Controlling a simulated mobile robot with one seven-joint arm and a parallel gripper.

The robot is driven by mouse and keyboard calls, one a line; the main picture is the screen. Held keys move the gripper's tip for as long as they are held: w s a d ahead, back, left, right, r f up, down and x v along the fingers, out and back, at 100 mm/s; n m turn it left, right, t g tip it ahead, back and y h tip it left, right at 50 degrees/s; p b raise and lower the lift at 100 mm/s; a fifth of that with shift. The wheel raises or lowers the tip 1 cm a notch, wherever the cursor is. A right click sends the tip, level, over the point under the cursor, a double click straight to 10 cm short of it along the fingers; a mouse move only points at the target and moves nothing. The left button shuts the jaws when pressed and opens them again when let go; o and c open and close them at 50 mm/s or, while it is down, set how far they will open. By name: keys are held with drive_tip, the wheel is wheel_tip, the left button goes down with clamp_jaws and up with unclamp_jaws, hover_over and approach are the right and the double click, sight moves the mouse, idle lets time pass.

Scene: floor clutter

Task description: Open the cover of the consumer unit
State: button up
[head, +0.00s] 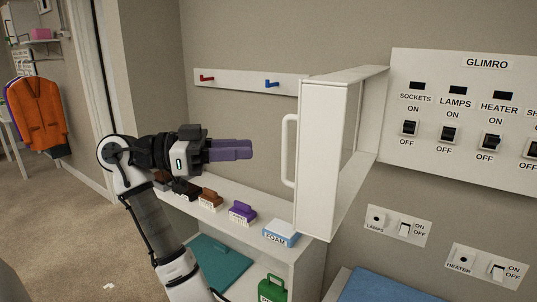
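The consumer unit (462,110), a white panel marked GLIMRO, is on the wall at right. Its row of labelled switches is exposed. Its white box-like cover (318,160) stands swung out from the panel's left side, towards me. The cover's white bar handle (287,150) is on its left face. My gripper (246,150), with purple fingers, is left of the handle and apart from it in the picture. Nothing shows held in it. The fingers overlap from this side, so their gap cannot be judged.
Below are a white shelf (268,220) with labelled brushes and a FOAM block (281,233), and a green case (272,289). A hook rail (245,82) is behind. Lamps (398,225) and heater (487,268) switch plates are under the unit. Carpet at left is mostly clear.

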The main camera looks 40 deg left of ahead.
drive_tip(key=v, duration=0.5)
drive_tip(key=shift+b, duration=0.35)
drive_tip(key=shift+d, duration=0.1)
